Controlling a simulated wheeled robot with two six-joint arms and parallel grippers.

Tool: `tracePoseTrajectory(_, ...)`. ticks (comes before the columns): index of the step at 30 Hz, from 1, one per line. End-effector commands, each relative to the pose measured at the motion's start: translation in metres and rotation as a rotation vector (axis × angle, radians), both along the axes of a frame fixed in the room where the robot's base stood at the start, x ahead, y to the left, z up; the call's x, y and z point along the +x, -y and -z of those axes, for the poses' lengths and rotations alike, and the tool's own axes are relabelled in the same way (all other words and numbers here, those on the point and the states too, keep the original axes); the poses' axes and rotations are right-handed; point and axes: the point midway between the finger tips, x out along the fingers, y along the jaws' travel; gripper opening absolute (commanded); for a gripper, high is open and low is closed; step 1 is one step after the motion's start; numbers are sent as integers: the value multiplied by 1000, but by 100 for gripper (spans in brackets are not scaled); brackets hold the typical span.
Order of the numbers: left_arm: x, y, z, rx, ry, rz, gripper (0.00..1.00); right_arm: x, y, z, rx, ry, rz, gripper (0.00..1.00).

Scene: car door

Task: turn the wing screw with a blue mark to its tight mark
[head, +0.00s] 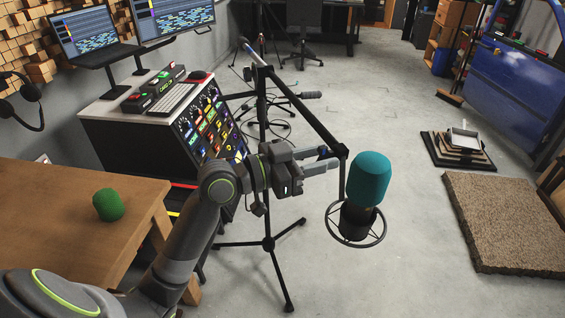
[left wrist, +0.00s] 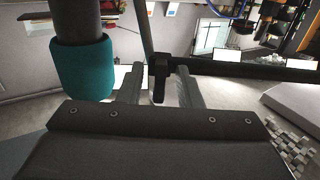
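The microphone stand's long black boom (head: 305,112) slopes down to the microphone, which has a teal foam cover (head: 370,177). My left gripper (head: 332,158) is beside the boom's lower end, with its fingers apart. In the left wrist view, a narrow dark part of the stand (left wrist: 159,76) lies between the fingertips (left wrist: 160,92), with gaps visible on both sides. I cannot tell whether this part is the wing screw. A small blue spot (head: 323,151) shows at the upper finger; whether it is the screw's mark is unclear. My right gripper is out of view.
The teal cover (left wrist: 83,68) is close to my left gripper. The stand's tripod legs (head: 268,243) spread below the arm. A wooden table (head: 60,205) with a green foam piece (head: 108,204) is at left. A brown mat (head: 505,220) lies right on open floor.

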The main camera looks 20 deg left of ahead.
Motion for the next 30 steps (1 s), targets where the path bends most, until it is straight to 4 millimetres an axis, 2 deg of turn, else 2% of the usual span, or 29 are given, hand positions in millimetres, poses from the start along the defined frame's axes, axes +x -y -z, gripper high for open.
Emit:
tracePoseTrajectory(7, -9, -10, 2, 4, 0, -3, 32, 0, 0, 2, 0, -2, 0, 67)
tracePoseTrajectory(30, -69, -68, 2, 6, -2, -1, 32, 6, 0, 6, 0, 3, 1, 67)
